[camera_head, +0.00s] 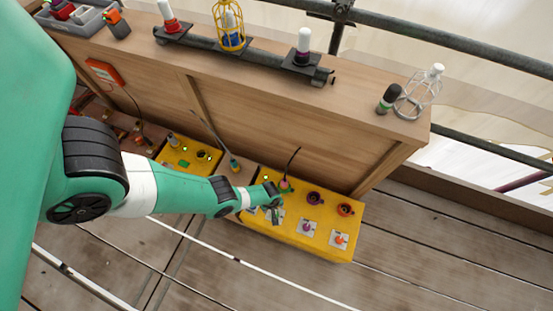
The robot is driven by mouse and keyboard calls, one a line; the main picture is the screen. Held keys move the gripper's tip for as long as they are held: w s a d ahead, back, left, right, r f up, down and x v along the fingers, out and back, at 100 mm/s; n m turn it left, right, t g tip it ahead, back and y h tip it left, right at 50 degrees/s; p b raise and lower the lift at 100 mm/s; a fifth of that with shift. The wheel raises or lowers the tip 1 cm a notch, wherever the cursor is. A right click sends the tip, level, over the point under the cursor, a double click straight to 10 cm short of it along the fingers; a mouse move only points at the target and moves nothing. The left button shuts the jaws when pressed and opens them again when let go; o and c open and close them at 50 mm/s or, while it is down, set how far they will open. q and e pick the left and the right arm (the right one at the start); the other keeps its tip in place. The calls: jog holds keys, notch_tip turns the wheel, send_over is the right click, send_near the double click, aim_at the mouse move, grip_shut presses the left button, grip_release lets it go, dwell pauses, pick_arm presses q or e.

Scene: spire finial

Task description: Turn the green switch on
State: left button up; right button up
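A yellow box (322,247) on the floor boards carries a row of sockets and a row of switches on pale plates. My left arm comes in from the left, and its gripper (276,203) is over the left half of this box, at the switch row. The gripper covers much of the plate (279,216) there, so the green switch and its position cannot be made out. The gripper is small and dark here, and I cannot tell whether its fingers are open or shut. The purple switch (306,227) and the orange switch (340,239) are uncovered to its right. My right gripper is not in view.
A dark cable (292,160) rises from a pink plug behind my gripper. A smaller yellow box (188,158) stands to the left. Floor in front is mostly clear.

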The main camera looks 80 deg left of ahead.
pick_arm(q)
jog(key=f+b, duration=1.1)
jog(key=shift+w+f, duration=0.25)
jog(key=shift+w, duration=0.15)
grip_shut()
